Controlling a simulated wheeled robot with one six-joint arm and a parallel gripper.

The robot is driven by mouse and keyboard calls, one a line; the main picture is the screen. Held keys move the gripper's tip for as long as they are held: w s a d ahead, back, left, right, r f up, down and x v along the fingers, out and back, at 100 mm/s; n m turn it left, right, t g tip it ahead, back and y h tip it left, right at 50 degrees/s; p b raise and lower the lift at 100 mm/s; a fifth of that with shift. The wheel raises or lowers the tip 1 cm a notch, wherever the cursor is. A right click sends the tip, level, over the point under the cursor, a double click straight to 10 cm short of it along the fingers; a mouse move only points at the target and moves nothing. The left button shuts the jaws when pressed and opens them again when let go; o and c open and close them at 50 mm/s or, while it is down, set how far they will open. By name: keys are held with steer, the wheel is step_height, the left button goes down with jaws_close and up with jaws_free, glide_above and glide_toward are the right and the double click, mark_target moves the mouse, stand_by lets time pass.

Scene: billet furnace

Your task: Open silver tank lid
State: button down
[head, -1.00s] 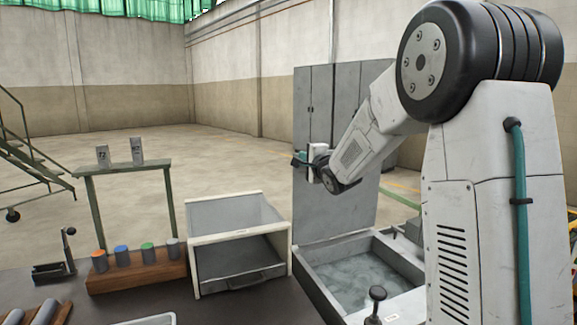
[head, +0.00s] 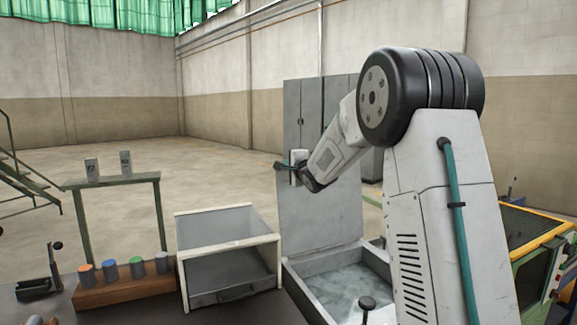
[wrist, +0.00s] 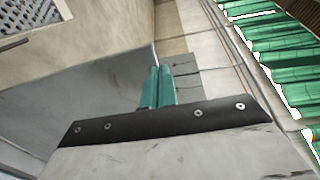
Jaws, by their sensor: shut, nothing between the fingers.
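The silver tank (head: 293,283) is a grey open box holding cloudy liquid at the lower middle right of the head view. Its lid (head: 325,215) is a flat grey panel standing upright at the tank's back edge. My gripper (head: 281,166) is near the lid's upper left edge; I cannot tell whether it touches the lid. In the wrist view its two teal fingers (wrist: 158,87) lie together with nothing between them. A grey flat surface fills the left of that view, perhaps the lid.
A white-framed open box (head: 228,240) stands left of the tank. A wooden block (head: 130,292) with several coloured-top cylinders is further left. A black-knobbed handle (head: 366,303) rises at the tank's front. Grey cabinets (head: 308,110) stand behind the lid. Open floor lies beyond.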

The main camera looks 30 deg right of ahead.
steer(key=s+a+r, duration=0.1)
steer(key=s+r, duration=0.1)
steer(key=s, duration=1)
steer(key=shift+s+a+r, duration=0.15)
steer(key=shift+s+a, duration=0.15)
steer(key=shift+a, duration=0.05)
